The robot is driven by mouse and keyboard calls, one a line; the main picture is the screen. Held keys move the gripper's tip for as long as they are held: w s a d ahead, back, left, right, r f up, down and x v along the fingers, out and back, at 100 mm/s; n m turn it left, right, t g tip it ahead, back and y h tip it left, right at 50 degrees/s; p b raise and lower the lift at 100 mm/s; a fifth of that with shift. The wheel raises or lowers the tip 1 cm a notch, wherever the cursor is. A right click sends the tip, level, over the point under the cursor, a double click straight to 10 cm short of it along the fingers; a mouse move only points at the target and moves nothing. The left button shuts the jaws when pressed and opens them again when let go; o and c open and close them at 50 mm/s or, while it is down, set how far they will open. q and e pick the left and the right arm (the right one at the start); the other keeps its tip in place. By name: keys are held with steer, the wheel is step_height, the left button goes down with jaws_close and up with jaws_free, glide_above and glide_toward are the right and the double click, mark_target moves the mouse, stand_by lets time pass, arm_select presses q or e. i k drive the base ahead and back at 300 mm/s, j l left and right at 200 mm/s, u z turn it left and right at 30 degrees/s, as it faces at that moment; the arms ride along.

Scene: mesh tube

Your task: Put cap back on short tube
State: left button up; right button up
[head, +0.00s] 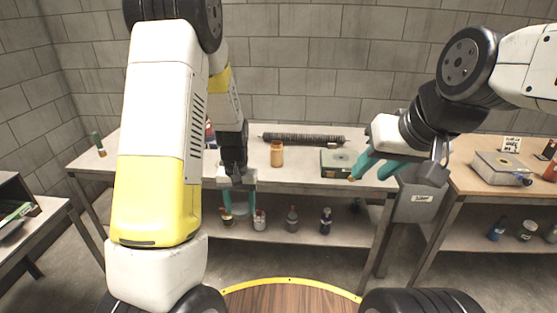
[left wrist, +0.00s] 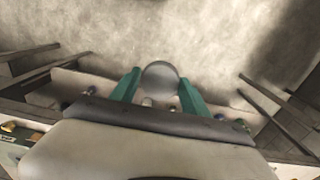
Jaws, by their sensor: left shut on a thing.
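My left gripper (head: 239,208) hangs at the table's front edge, fingers pointing down. In the left wrist view, its teal fingers (left wrist: 160,88) are shut on a round grey piece (left wrist: 160,76), seen end-on; I cannot tell whether it is the cap or the tube. In the head view that piece is hard to make out. A long dark mesh tube (head: 303,139) lies along the back of the table. An orange-brown cylinder (head: 277,154) stands upright in front of it. No short tube is clearly identifiable. My right gripper (head: 370,173) is open above the table's right part, its teal fingers apart.
A green-topped box (head: 339,161) lies near my right gripper. Several bottles, one dark (head: 326,220), stand on the lower shelf. A side table at right carries a grey box (head: 502,168). The front middle tabletop (head: 305,178) is clear.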

mark_target(276, 148)
steer(key=z, duration=1.55)
steer(key=j, duration=1.75)
steer(key=k+j, duration=0.1)
steer(key=j, duration=1.65)
